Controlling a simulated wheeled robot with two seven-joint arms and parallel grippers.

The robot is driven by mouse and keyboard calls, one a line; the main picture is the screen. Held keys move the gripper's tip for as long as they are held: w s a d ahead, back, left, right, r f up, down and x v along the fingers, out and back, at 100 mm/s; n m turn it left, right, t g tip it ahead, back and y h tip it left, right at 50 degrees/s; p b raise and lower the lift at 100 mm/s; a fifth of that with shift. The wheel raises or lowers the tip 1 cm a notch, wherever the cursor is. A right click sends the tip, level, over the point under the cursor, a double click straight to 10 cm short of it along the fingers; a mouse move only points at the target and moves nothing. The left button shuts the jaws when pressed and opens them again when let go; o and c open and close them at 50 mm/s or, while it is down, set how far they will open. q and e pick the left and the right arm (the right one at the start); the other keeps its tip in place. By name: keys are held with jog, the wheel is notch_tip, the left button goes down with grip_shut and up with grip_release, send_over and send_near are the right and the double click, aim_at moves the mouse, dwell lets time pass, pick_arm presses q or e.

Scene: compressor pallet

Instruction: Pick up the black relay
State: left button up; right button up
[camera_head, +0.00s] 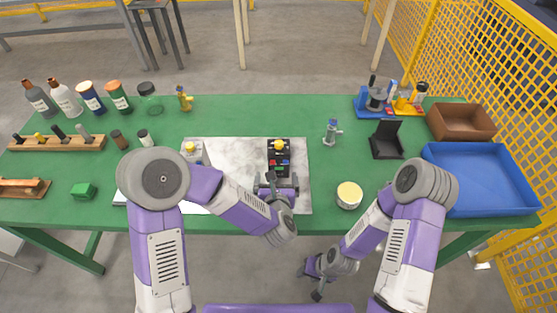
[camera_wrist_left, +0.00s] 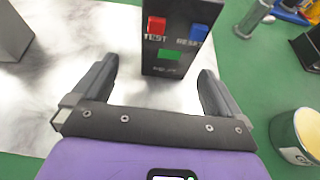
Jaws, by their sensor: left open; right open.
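A black box with a yellow knob and red, blue and green buttons (camera_head: 278,150) stands on the white marbled sheet at the middle of the table. It is the likeliest black relay, but I read no such label. In the left wrist view the box (camera_wrist_left: 181,80) shows TEST and RESET beside its buttons. My left gripper (camera_head: 276,182) is open at the box's near side. Its fingers (camera_wrist_left: 158,80) lie left and right of the box's near end, with nothing held. My right gripper (camera_head: 309,282) is open and empty, low in front of the table.
A grey box with a yellow knob (camera_head: 193,152) stands left on the marbled sheet (camera_head: 235,150). A cream-topped tin (camera_head: 349,195) is to the right. A black open holder (camera_head: 386,140), a brown tray (camera_head: 462,108) and a blue tray (camera_head: 447,190) are farther right. Bottles line the back left.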

aim_at(279, 164)
pick_arm(q)
jog(key=shift+w+f+n, duration=0.1)
jog(key=shift+w+n, duration=0.2)
jog(key=shift+w, duration=0.15)
jog(key=x, duration=0.4)
jog(key=b+x, duration=0.1)
jog(key=x, duration=0.1)
jog(key=shift+w+d+r, duration=0.2)
jog(key=shift+w+d, duration=0.2)
jog(key=shift+w, duration=0.05)
jog(key=shift+c, duration=0.5)
jog(key=shift+r, duration=0.1)
jog(key=c, duration=1.2)
